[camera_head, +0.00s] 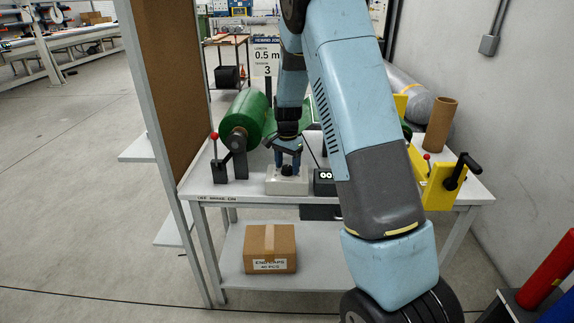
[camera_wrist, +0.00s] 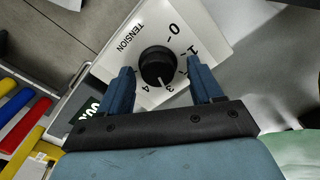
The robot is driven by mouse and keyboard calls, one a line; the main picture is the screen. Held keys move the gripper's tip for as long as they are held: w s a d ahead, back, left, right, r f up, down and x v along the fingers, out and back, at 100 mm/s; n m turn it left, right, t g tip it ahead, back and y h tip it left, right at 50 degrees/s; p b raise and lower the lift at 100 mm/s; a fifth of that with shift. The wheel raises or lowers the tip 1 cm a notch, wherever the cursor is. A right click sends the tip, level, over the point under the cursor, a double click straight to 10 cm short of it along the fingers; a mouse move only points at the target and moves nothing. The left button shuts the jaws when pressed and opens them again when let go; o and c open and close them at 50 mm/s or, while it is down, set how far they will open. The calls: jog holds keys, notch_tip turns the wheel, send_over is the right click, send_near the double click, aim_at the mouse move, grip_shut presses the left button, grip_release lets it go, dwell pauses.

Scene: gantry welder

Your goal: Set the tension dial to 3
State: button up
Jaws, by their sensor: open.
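The tension dial is a round black knob (camera_wrist: 157,66) on a pale panel (camera_wrist: 112,58) marked TENSION, with numbers around the knob. In the wrist view 0, 1, 3 and 4 show, and 2 is hidden behind a finger. I cannot clearly make out where the knob's pointer stands. My gripper (camera_wrist: 157,75) is open, with one blue finger on each side of the knob and gaps between. In the head view my gripper (camera_head: 287,158) is low over the dial's pale box (camera_head: 288,184) on the table.
A small black display (camera_head: 324,182) stands right of the dial box. A green roll (camera_head: 245,115) and a red-knobbed lever (camera_head: 215,150) are to the left. A yellow bracket with a crank (camera_head: 440,182) and a cardboard tube (camera_head: 441,125) are to the right. A carton (camera_head: 270,248) sits on the lower shelf.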

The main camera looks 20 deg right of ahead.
aim_at(288, 166)
notch_tip(288, 166, up, 14)
jog(key=shift+f, duration=0.15)
dwell(0.6)
